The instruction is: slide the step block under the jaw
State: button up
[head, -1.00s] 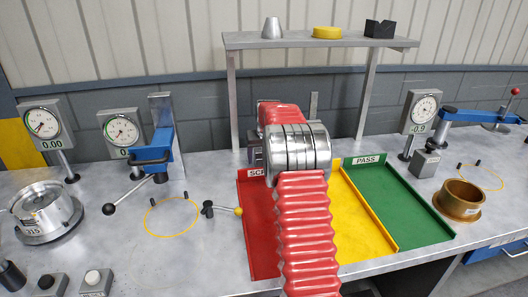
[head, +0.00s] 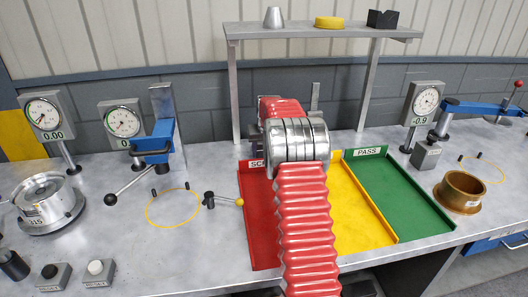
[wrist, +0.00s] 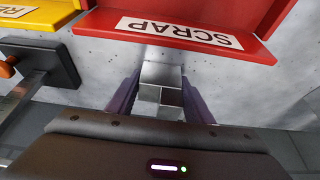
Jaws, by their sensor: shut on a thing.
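In the wrist view, my gripper (wrist: 160,78) is shut on a small silver-grey stepped block (wrist: 160,96), with one dark purple finger on each side of it. The block is just behind the SCRAP tray, over or on the grey bench top; contact with the bench cannot be told. In the head view, my arm hides the gripper and the block. No jaw can be picked out for certain. A blue clamp-like fixture (head: 154,145) with a lever stands at the left, and a blue lever arm (head: 480,108) is at the right.
The red SCRAP tray (head: 259,225), yellow tray (head: 365,220) and green PASS tray (head: 410,198) fill the middle. A dark plate on a bar (wrist: 45,62) is left of my gripper in the wrist view. A raised shelf (head: 320,33) stands behind. A bronze ring (head: 460,193) sits right.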

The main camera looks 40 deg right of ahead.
grip_shut()
jog(key=shift+d, duration=0.1)
dwell(0.4)
